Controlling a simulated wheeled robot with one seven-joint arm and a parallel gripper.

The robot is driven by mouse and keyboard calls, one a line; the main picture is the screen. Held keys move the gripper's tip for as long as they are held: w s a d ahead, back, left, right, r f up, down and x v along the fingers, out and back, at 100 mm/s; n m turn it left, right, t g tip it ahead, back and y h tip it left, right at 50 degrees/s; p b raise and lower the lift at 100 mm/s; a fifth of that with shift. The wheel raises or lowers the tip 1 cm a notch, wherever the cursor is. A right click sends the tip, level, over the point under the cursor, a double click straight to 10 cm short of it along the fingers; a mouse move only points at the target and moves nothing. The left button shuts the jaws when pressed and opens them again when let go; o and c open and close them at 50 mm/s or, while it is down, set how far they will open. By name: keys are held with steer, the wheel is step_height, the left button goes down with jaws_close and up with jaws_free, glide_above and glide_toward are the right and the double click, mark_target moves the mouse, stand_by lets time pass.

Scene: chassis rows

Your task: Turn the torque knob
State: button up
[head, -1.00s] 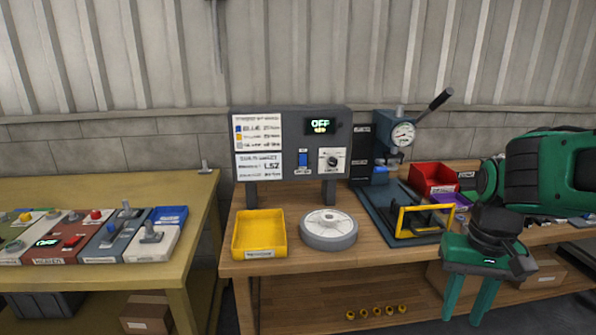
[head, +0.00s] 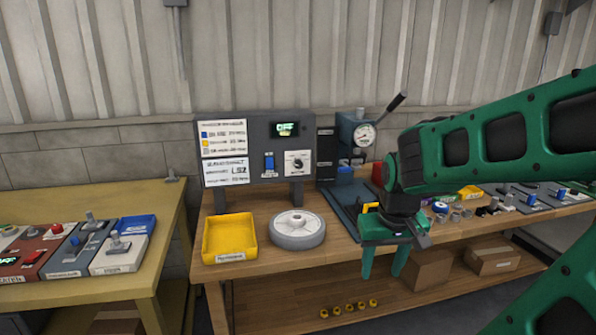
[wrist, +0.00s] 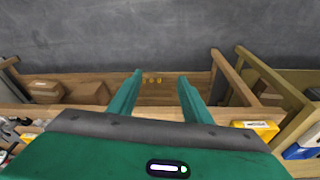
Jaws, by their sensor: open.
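The torque knob (head: 297,164) is a dark round knob on a white plate, on the right side of the grey upright panel (head: 228,126) in the head view. Above it is a small display (head: 285,129) with green text that seems to read OFF. A blue switch (head: 269,163) sits just left of the knob. My gripper (head: 382,276) is open and empty, fingers pointing down, in front of the bench edge, below and right of the panel and well apart from the knob. In the wrist view, the two fingers are spread and the knob is not in view.
A yellow tray (head: 229,255) and a grey-white wheel (head: 297,242) stand on the bench before the panel. A gauge press (head: 357,133) with a raised lever stands right of the panel. Another bench (head: 150,199) with control boxes is at left. Boxes (head: 492,257) lie on the lower shelf.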

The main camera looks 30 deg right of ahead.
steer(key=w+d+n+t+h, duration=0.1)
steer(key=w+d+n+t, duration=0.15)
steer(key=w, duration=0.95)
steer(key=w+d+n+t+h, duration=0.1)
steer(key=w+d+t, duration=0.25)
steer(key=w, duration=0.75)
steer(key=n+t+h, duration=0.1)
steer(key=t+h, duration=0.1)
steer(key=t, duration=0.7)
glide_toward(300, 166)
steer(key=x, duration=0.8)
steer(key=shift+w, duration=0.4)
steer(key=shift+c, duration=0.7)
steer(key=c, duration=0.9)
steer(key=shift+d, duration=0.4)
steer(key=shift+a, duration=0.25)
